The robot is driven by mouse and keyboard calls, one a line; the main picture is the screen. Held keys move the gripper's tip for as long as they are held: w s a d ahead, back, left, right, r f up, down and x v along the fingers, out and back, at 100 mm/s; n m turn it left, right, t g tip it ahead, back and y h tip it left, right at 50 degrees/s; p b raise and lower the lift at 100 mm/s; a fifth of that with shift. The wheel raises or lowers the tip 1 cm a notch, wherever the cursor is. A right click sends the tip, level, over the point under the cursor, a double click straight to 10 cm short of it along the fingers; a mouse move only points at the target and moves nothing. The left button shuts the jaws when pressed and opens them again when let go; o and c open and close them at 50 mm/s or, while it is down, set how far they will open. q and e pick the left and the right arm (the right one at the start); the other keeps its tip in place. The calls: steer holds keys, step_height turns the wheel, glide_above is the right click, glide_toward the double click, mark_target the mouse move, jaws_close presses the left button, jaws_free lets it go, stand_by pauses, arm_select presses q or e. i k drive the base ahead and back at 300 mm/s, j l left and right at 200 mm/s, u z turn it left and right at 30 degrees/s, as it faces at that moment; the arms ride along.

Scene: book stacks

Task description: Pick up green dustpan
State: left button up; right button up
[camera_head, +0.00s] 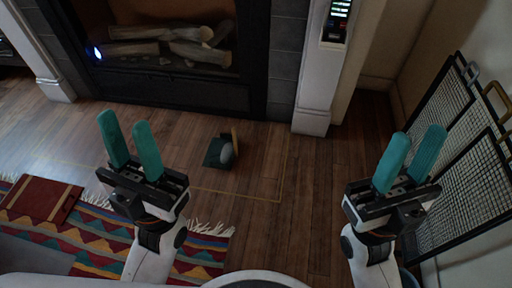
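A small dark green dustpan (213,154) lies on the wooden floor in front of the fireplace. A grey rounded piece and a light brown upright part show at its right side; I cannot tell exactly what they are. My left gripper (129,139) is at the left, nearer to me than the dustpan, with its two teal fingers apart and nothing between them. My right gripper (411,158) is far to the right of the dustpan, also with its fingers apart and empty. Neither gripper touches the dustpan.
A fireplace (170,95) with logs stands at the back. A patterned rug (95,245) with a red book-like item (40,199) lies at the lower left. A black mesh screen (455,170) leans at the right wall. The floor (300,190) between my grippers is mostly clear.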

mark_target(222, 151)
steer(key=i+j+z, duration=0.2)
steer(key=z, duration=0.2)
steer(key=i+j+z, duration=0.1)
steer(key=j+z, duration=0.25)
steer(key=i+j+z, duration=0.15)
steer(key=z, duration=0.25)
steer(key=i+j, duration=0.1)
steer(key=j, duration=0.45)
steer(key=i+j+z, duration=0.15)
steer(key=j, duration=1)
steer(key=i+l+z, duration=0.05)
